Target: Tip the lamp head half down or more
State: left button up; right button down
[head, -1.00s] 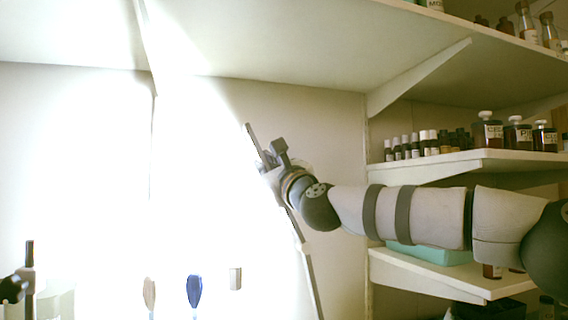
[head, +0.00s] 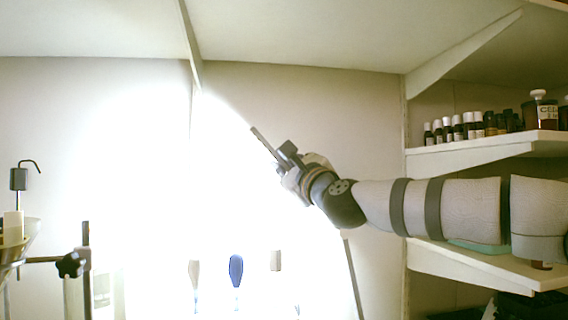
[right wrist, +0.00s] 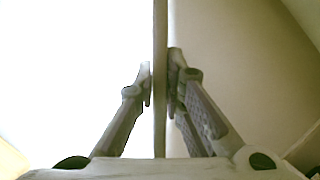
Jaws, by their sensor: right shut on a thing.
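The lamp head (head: 264,143) shows in the head view as a thin dark bar seen nearly edge-on, slanting from upper left to lower right. It throws strong light onto the wall to its left and below. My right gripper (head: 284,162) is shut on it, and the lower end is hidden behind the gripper. In the right wrist view the lamp head (right wrist: 160,85) is a narrow upright strip between the two fingers (right wrist: 160,88). A thin lamp post (head: 353,275) runs down below my right wrist. My left gripper is not in view.
Shelves (head: 470,153) with several small bottles stand at the right, close to my right arm. A stand with a black clamp knob (head: 70,264) is at the lower left. A blue oval-headed thing (head: 236,270) shows in the glare. An overhead shelf (head: 300,35) spans the top.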

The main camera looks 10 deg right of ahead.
jog(key=c, duration=1.7)
grip_release()
jog(key=v, duration=1.2)
